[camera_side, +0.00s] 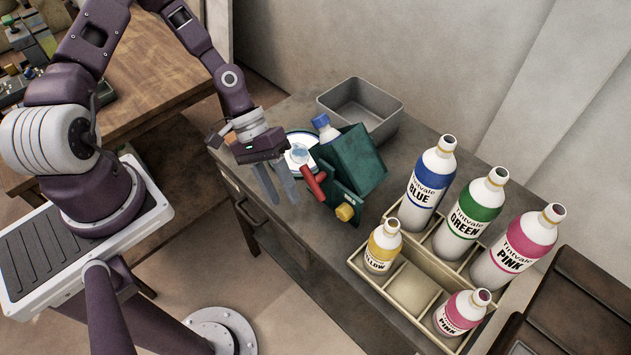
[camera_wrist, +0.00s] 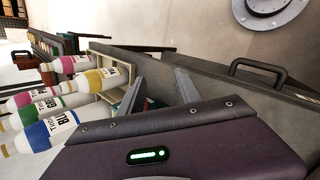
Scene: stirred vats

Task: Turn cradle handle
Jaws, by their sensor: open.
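The dark green cradle (camera_side: 352,165) stands on the worktop, with a red bar handle (camera_side: 314,184) on its left side and a yellow knob (camera_side: 345,212) at its lower front. A blue-capped bottle (camera_side: 325,129) leans in it, its lower part hidden. A white round vat or dish (camera_side: 301,139) sits behind the handle, with a small clear vessel (camera_side: 299,154) in front of it. My gripper (camera_side: 281,199) is open and empty, pointing down just left of the red handle, apart from it. In the wrist view my gripper (camera_wrist: 160,88) shows spread fingers; the handle is not clearly visible there.
A divided beige crate (camera_side: 408,287) at the front right holds several labelled bottles, including a blue one (camera_side: 430,185). A grey bin (camera_side: 360,107) stands at the back. Bare worktop (camera_side: 300,235) lies in front of the cradle.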

